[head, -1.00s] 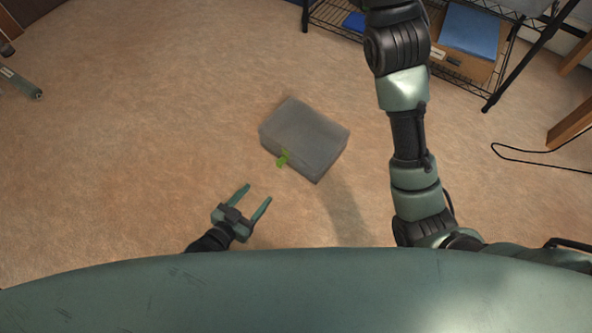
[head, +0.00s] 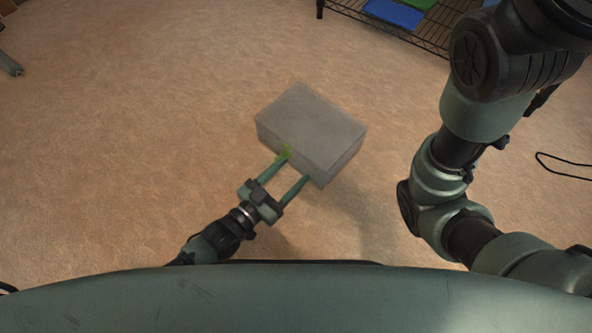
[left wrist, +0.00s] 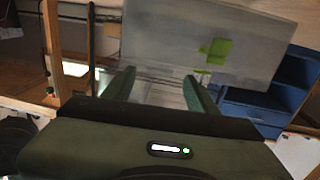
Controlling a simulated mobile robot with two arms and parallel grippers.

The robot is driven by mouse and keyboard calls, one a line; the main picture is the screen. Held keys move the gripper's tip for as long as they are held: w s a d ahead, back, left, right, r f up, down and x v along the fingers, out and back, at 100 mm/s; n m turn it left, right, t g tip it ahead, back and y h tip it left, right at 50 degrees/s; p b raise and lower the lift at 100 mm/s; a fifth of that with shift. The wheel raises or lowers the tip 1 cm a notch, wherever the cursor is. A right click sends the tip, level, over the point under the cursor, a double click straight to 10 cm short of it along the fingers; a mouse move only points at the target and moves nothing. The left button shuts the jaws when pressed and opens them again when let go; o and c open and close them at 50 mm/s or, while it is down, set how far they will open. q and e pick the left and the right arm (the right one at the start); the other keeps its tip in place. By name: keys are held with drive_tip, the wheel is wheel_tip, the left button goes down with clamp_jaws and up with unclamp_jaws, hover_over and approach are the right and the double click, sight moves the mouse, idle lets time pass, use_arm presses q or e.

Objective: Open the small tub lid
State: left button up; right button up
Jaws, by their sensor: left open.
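The small tub (head: 308,131) is a grey closed box with a flat lid, in the middle of the head view. A green tab (head: 284,153) sits on its near left side. The tub (left wrist: 150,32) and its green tab (left wrist: 215,50) also show in the left wrist view. My left gripper (head: 295,168) is open, its two fingers pointing at the tub's near side, close to the tab. I cannot tell whether a finger touches the tub. My right arm (head: 455,160) shows at the right, but its gripper is out of view.
A wire shelf (head: 400,28) with a blue item (head: 393,13) stands at the top of the head view. A black cable (head: 562,168) lies on the floor at the right. The carpet left of the tub is clear.

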use_arm(q)
drive_tip(key=shift+b+x, duration=0.4)
drive_tip(key=shift+x, duration=0.8)
clamp_jaws()
idle(0.6)
